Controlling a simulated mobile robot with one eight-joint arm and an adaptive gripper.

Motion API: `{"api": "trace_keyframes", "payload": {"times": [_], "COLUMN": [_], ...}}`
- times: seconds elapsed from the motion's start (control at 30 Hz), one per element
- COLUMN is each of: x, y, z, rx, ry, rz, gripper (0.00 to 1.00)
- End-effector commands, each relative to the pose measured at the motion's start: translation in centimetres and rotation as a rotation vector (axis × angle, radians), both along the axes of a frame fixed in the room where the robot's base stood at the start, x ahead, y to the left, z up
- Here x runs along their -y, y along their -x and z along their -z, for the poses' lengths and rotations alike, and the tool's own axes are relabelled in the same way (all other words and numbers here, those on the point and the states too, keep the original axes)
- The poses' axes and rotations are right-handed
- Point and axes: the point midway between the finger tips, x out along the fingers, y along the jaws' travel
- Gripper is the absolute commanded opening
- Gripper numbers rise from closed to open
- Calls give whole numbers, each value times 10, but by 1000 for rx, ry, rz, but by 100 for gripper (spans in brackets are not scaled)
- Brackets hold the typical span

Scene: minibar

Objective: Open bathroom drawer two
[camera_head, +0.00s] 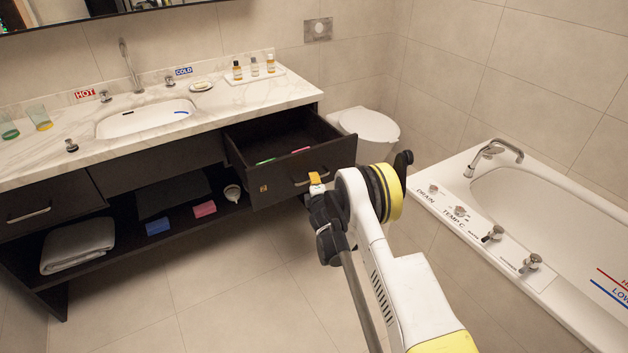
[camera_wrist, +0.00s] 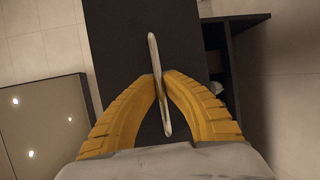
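The right-hand drawer (camera_head: 277,186) of the dark vanity is pulled out, with its inside visible from above. A small gold mark is on its front; I cannot read it. My gripper (camera_head: 316,179) is at the drawer's bar handle (camera_head: 302,182). In the wrist view, the yellow fingers (camera_wrist: 162,76) close in on both sides of the metal handle (camera_wrist: 153,50), in front of the dark drawer front (camera_wrist: 130,45). The tips appear to touch the handle. A green and a pink item lie inside the drawer. The left drawer (camera_head: 50,205) is shut.
The marble counter (camera_head: 215,107) holds a sink, cups and bottles. A shelf below holds a folded towel (camera_head: 78,246) and small boxes. A toilet (camera_head: 370,125) stands behind the open drawer. A bathtub (camera_head: 545,220) is at the right. The floor in front is clear.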

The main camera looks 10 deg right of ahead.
Motion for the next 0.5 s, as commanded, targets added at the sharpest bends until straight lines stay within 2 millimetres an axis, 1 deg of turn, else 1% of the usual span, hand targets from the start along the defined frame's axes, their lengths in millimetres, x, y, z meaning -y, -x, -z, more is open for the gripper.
{"api": "trace_keyframes", "payload": {"times": [0.33, 0.37, 0.4, 0.43, 0.5], "x": [1, 1, 1, 1, 1], "y": [0, 0, 0, 0, 0], "z": [0, 0, 0, 0, 0], "rx": [0, 0, 0, 0, 0], "ry": [0, 0, 0, 0, 0], "rz": [1, 1, 1, 1, 1], "gripper": [0, 17, 30, 32, 32]}}
